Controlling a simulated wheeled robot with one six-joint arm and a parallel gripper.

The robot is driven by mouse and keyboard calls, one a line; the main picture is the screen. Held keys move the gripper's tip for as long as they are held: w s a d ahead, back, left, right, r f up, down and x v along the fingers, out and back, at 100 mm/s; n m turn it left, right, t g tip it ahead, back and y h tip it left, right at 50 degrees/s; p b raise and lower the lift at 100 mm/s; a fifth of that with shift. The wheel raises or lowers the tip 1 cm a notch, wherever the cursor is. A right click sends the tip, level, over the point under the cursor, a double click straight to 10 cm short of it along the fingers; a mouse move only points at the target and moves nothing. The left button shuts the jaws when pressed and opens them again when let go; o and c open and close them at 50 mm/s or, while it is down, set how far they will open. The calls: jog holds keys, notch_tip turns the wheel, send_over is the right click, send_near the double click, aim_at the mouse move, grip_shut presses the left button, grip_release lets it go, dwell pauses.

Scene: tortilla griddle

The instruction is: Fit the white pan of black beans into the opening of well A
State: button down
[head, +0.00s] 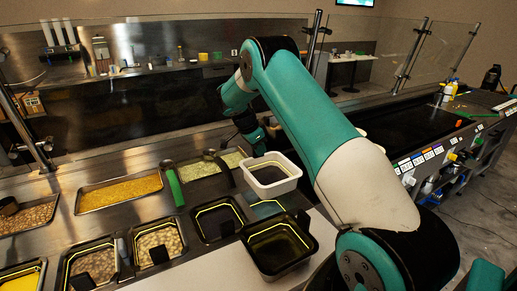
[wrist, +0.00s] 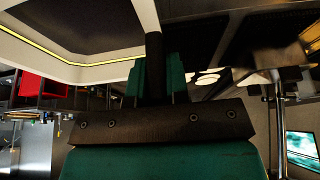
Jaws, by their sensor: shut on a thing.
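The white pan (head: 284,186) hangs above the counter in the middle of the head view, roughly level, with a dark inside. My gripper (head: 258,148) is shut on its far rim. In the wrist view, the pan's pale wall (wrist: 95,72) fills the upper left, and a dark finger of my gripper (wrist: 154,60) meets its edge. The beans cannot be made out clearly. Below the pan is a greenish, shiny patch (head: 266,208) of counter or opening, partly hidden by the pan. I can read no label marking well A.
A black pan (head: 246,238) stands just in front of the white pan, and another black pan (head: 199,211) lies to its left. Trays of yellow corn (head: 120,193) and other food sit farther left. A green-handled utensil (head: 174,186) lies between trays. A glass guard (head: 440,50) stands at the back right.

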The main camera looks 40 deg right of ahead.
jog(key=shift+a, duration=0.1)
jog(key=shift+f+b, duration=0.15)
jog(key=shift+b, duration=0.15)
jog(key=shift+f+b, duration=2.1)
jog(key=shift+f, duration=0.6)
jog(key=shift+b, duration=0.55)
jog(key=shift+f+b, duration=2.95)
jog(key=shift+f, duration=0.9)
jog(key=c, duration=1)
grip_release()
jog(key=shift+c, duration=0.2)
send_near(256, 158)
jog(key=f, duration=0.1)
jog(key=a+f, duration=0.1)
jog(key=w+f, duration=0.1)
jog(key=shift+a, duration=0.25)
